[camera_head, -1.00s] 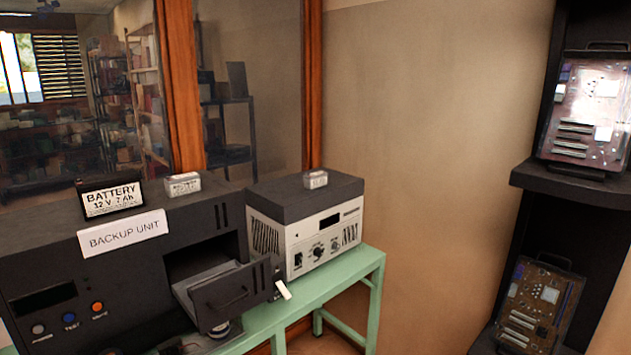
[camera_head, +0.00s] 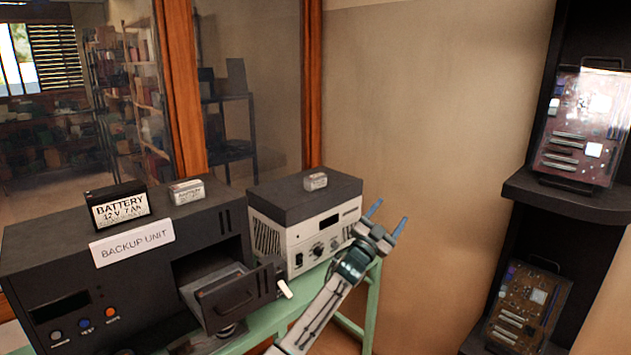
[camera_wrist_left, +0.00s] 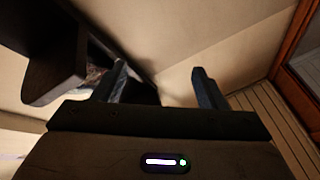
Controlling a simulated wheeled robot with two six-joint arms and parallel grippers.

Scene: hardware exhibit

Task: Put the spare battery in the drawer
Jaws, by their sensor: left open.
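A black battery (camera_head: 117,207) with a white label reading "BATTERY 12 V 7 Ah" stands on top of the dark backup unit (camera_head: 205,222). The unit's drawer (camera_head: 240,300) is pulled out at its right front, and part of its inside shows. My left gripper (camera_head: 388,214) is open and empty, raised in front of the right end of the green table, well right of the drawer and battery. Its two spread fingers also show in the left wrist view (camera_wrist_left: 162,82), with nothing between them. My right gripper is not in view.
A small pale box (camera_head: 186,193) sits on the backup unit, right of the battery. Another (camera_head: 316,181) sits on a grey-and-white device (camera_head: 318,243) on the green table (camera_head: 374,285). Dark shelves (camera_head: 575,205) with circuit boards stand at the right. Glass panes stand behind.

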